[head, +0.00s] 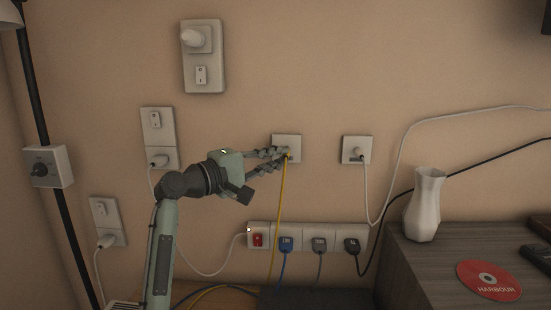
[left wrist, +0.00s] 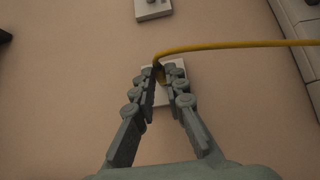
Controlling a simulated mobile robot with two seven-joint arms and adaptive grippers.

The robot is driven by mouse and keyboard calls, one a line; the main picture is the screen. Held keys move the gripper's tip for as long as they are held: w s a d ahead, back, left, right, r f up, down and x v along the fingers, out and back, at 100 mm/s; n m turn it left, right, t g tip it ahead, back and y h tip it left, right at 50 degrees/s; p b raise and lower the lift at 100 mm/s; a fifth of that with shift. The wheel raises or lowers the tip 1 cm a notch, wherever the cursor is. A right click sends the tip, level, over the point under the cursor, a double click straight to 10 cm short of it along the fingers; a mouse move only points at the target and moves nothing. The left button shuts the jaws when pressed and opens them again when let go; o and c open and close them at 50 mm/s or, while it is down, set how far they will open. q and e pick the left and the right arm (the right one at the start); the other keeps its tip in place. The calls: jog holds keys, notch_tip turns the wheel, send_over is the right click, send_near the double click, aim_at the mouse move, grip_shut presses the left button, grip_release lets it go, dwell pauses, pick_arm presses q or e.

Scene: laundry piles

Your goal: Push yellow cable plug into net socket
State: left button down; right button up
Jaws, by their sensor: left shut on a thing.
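My left gripper (head: 285,156) is shut on the yellow cable plug (left wrist: 161,77), right in front of a pale square wall socket (head: 287,141). In the left wrist view the plug sits between the fingertips over the socket plate (left wrist: 179,64). The fingers hide most of the plug and the socket's opening, so I cannot tell how far the plug is in. The yellow cable (head: 279,215) hangs down from the plug to the surface below. My right gripper is not in view.
Another wall socket (head: 357,150) with a white plug is to the right. Below is a power strip (head: 332,231) with a red switch and several dark or blue plugs. A white vase (head: 425,205) and a red disc (head: 489,280) stand on the dark cabinet at right.

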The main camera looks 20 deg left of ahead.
pick_arm(q)
jog(key=shift+p, duration=0.65)
dwell(0.5)
jog(key=shift+w+a, duration=0.2)
jog(key=shift+w, duration=0.4)
dwell(0.7)
jog(key=c, duration=1.5)
grip_release()
jog(key=shift+s+d, duration=0.4)
jog(key=shift+s, duration=1.05)
jog(key=shift+s+d, duration=0.45)
jog(key=shift+s, duration=0.95)
jog(key=shift+s+d, duration=0.4)
jog(key=shift+s, duration=1.05)
